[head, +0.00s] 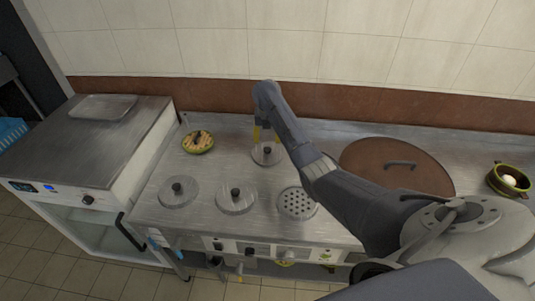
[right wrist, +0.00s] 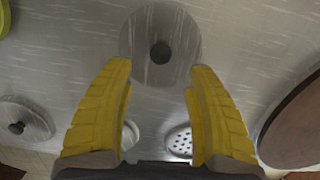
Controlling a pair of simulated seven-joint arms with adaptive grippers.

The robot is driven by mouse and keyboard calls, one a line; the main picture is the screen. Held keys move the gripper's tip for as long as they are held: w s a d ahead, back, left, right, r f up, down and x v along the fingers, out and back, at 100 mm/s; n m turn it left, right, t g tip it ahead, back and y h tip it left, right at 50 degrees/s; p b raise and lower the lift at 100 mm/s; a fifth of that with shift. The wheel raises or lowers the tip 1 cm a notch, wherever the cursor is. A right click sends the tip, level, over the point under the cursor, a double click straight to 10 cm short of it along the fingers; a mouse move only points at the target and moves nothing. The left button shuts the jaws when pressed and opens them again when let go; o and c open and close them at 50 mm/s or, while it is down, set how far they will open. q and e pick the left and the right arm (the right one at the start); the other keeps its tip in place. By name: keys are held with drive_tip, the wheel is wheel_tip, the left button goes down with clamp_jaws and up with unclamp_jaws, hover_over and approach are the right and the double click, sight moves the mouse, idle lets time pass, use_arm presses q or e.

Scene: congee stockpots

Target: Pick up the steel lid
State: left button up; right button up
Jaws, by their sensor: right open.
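A round steel lid (head: 267,155) with a black knob lies on the steel counter at the back, below my right gripper (head: 265,134). Two similar knobbed lids lie in front, one at left (head: 178,192) and one in the middle (head: 236,200). In the right wrist view, the back lid (right wrist: 160,25) is just beyond the yellow fingertips of my right gripper (right wrist: 160,72). Its knob lines up with the gap between them. The fingers are spread, with nothing held, and I see no contact with the lid. My left gripper is not in view.
A perforated round plate (head: 297,204) lies right of the front lids. A large brown lid (head: 375,155) is right of my forearm. A yellow-green dish (head: 198,143) sits at back left and a small pot (head: 509,182) at far right. A tiled wall rises behind.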

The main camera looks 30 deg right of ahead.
sight(267, 149)
drive_tip(key=shift+w+d+f, duration=0.15)
drive_tip(key=shift+f, duration=1.15)
drive_tip(key=shift+w+d+f, duration=0.1)
drive_tip(key=shift+w+f, duration=0.1)
drive_tip(key=shift+f, duration=1.15)
drive_tip(key=shift+w+d+f, duration=0.15)
drive_tip(key=shift+f, duration=1.15)
clamp_jaws()
